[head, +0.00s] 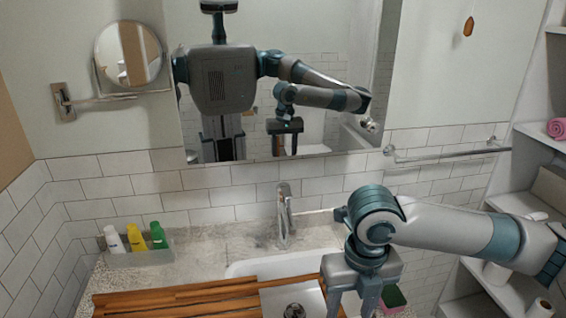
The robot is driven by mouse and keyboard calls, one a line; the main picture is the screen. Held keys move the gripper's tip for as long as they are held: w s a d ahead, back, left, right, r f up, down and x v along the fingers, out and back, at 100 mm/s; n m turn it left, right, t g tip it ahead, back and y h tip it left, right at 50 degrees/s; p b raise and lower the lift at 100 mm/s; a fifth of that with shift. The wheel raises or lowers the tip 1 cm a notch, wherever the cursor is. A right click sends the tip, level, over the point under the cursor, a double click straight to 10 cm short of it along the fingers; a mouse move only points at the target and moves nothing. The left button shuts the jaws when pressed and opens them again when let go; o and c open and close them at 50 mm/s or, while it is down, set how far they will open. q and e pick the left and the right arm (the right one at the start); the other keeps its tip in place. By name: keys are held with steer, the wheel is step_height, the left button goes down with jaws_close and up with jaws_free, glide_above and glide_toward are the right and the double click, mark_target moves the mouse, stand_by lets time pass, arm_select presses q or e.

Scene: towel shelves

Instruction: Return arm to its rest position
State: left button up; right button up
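My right arm comes in from the right side of the head view and bends down over the sink. Its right gripper (352,306) points downward near the right side of the sink basin (290,265). Its two fingers stand apart with nothing seen between them; their tips run to the lower picture edge. My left gripper does not show directly. A mirror (330,60) on the wall reflects my body and a bent arm.
A faucet (284,215) stands behind the sink. A wooden slatted board (180,300) lies at the front left. A tray (140,258) of bottles stands at the left. A towel bar (445,155) is on the wall. White shelves (515,203) at the right hold a pink rolled towel (558,128).

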steer(key=s+a+f+m+t+y, duration=0.25)
steer(key=a+f+m, duration=0.3)
steer(key=m, duration=0.35)
steer(key=s+a+f+m+t+y, duration=0.1)
steer(key=s+a+f+m+y, duration=0.1)
steer(key=a+f+m+y, duration=0.4)
steer(key=s+d+f+m+h, duration=0.4)
steer(key=s+d+f+m, duration=0.35)
steer(key=d+m, duration=0.3)
steer(key=s+d+f+m+h, duration=0.5)
steer(key=s+d+f+m, duration=0.25)
steer(key=d+m, duration=0.3)
step_height(320, 180, down, 28)
steer(key=s+g, duration=0.1)
steer(key=s, duration=0.1)
steer(key=s+d+f+g+b, duration=0.1)
steer(key=s+d+f, duration=0.2)
steer(key=s+f, duration=1.5)
steer(key=shift+d+f+n+b, duration=0.2)
steer(key=shift+f+n+b, duration=0.1)
steer(key=shift+f, duration=0.1)
